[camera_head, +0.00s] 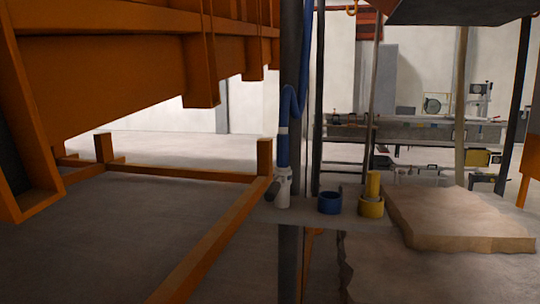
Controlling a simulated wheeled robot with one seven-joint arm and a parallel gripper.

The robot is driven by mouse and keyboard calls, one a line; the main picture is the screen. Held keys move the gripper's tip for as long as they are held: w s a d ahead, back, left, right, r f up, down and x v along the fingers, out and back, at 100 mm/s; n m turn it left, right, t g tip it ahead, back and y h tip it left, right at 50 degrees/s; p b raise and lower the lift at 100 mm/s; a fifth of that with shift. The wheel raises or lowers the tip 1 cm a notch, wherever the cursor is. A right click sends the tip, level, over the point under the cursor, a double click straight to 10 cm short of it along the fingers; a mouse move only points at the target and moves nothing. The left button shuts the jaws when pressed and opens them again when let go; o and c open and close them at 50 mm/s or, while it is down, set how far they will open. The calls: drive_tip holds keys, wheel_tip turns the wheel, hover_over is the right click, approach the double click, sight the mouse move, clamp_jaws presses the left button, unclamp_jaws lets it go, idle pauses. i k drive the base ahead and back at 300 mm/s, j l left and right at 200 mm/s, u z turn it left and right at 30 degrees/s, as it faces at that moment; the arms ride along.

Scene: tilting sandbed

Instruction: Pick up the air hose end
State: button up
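My gripper is not in view.
A blue cup (329,203) and a yellow container (371,207) stand right of the fitting. The orange sandbed frame (120,60) overhangs the left, with floor rails (215,245) below. Shelving (415,130) stands behind.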

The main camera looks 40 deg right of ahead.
sight(282, 165)
drive_tip(key=l+z, duration=0.1)
drive_tip(key=z, duration=0.35)
drive_tip(key=k+l+z, duration=0.1)
drive_tip(key=z, duration=0.3)
drive_tip(key=l+z, duration=0.15)
drive_tip(key=z, duration=0.3)
